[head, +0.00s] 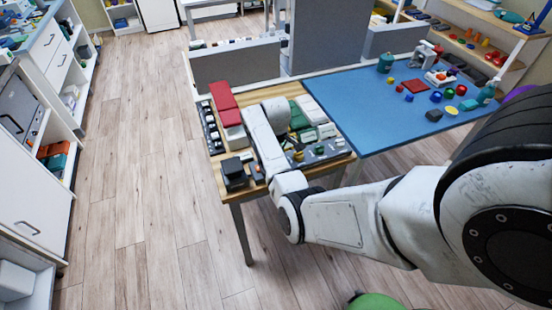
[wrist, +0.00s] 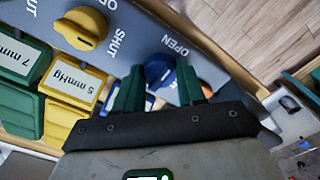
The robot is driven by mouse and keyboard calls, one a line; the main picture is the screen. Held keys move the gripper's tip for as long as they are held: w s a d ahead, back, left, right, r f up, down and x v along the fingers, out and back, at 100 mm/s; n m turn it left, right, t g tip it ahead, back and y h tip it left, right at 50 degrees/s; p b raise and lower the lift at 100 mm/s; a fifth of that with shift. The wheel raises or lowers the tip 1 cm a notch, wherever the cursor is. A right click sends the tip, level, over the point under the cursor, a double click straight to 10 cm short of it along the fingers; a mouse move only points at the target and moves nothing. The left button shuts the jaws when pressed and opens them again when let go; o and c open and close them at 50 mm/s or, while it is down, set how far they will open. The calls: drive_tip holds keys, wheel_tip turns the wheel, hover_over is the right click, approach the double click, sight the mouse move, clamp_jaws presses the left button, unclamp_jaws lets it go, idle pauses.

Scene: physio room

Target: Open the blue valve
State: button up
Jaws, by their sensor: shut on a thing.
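The blue valve (wrist: 158,69) is a round knob on a grey panel (wrist: 205,62) in the wrist view. The word OPEN is printed on the panel just above and right of it. The word SHUT stands to its left, between it and a yellow valve. My gripper (wrist: 160,72) has its two green fingers on either side of the blue valve, shut on it. The lower part of the knob is partly hidden by the fingers, and I cannot tell its exact turn angle. In the head view my arm hides the gripper; part of the panel (head: 322,154) shows at the wooden table's front edge.
The yellow valve (wrist: 82,28) sits left of the blue one. A yellow box (wrist: 75,92) marked 5 mmHg and a green box (wrist: 22,75) stand close by. Red boxes (head: 222,97) lie farther back. A blue-topped table (head: 365,100) adjoins right. The floor (head: 140,200) at left is clear.

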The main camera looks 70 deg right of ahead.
drive_tip(key=shift+w+r, duration=0.1)
idle(0.4)
drive_tip(key=o, duration=1.1)
drive_tip(key=shift+c, duration=0.2)
wheel_tip(320, 180, up, 11)
drive_tip(key=b, duration=0.1)
